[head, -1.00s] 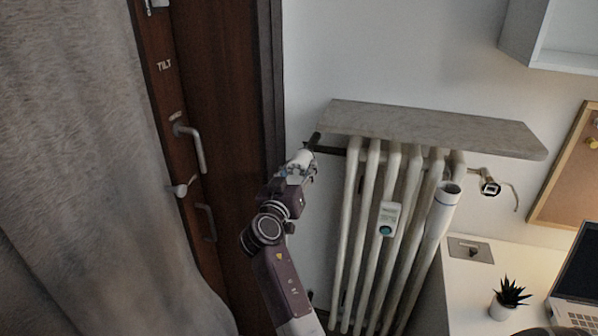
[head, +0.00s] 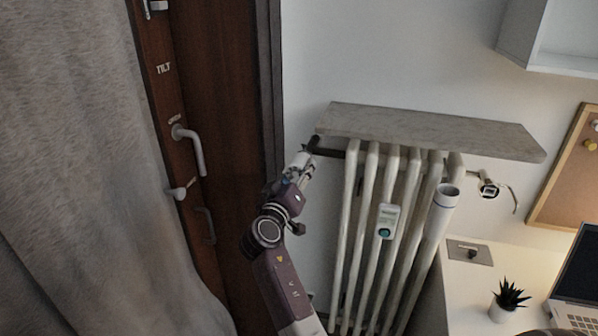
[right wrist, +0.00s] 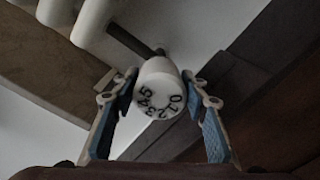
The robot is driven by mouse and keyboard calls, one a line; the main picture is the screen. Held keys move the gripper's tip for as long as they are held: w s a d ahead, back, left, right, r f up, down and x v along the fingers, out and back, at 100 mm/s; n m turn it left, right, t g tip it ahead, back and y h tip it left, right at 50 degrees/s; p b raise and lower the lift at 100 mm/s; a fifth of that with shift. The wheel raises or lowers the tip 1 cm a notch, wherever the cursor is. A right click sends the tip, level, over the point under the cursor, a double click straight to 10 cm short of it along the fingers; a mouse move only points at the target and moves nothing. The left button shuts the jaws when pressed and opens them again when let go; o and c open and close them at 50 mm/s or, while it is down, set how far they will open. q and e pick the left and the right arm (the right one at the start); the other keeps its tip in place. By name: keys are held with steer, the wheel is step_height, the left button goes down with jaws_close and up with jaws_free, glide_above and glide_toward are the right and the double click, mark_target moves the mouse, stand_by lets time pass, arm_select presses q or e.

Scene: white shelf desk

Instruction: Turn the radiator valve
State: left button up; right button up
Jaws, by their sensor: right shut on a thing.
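The radiator valve is a white round knob with black numbers on its face, seen in the right wrist view (right wrist: 158,92). A dark pipe joins it to the radiator (head: 398,235), which has white columns. My right gripper (right wrist: 160,88) is shut on the valve knob, with a blue-padded finger on each side of it. In the head view my right gripper (head: 301,165) is at the radiator's upper left corner, and the arm and gripper largely hide the knob. My left gripper is not in view.
A grey stone shelf (head: 430,133) lies above the radiator, close to my right gripper. A brown door frame with a handle (head: 190,148) and a grey curtain (head: 85,170) are to the left. A white desk (head: 465,300) with a plant (head: 508,298) stands right.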

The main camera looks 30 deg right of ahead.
steer(key=shift+r, duration=0.15)
steer(key=o, duration=1.2)
steer(key=shift+c, duration=0.2)
steer(key=shift+f, duration=0.2)
